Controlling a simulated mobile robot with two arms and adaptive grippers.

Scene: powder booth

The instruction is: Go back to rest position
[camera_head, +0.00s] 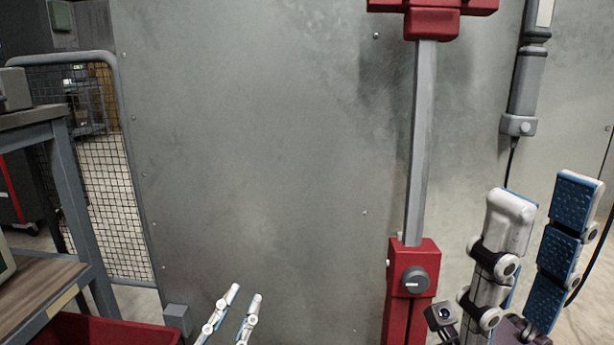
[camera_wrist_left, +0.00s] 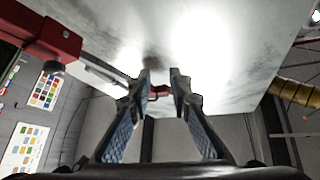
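My left gripper (camera_head: 244,298) shows at the bottom of the head view, in front of the grey metal panel. Its two fingers point up with a gap between them. In the left wrist view my left gripper (camera_wrist_left: 161,76) is open and empty, with blue pads on both fingers. My right gripper (camera_head: 544,190) is large at the lower right of the head view. Its fingers point up and stand apart, with nothing seen between them. The lowest parts of both arms are cut off by the frame edge.
A grey panel (camera_head: 250,120) fills the middle. A red clamp with a knob (camera_head: 411,281) sits on a grey post (camera_head: 420,140) between my grippers. A grey device (camera_head: 526,80) hangs above my right gripper. A workbench (camera_head: 45,285) and red bin (camera_head: 105,331) are at left.

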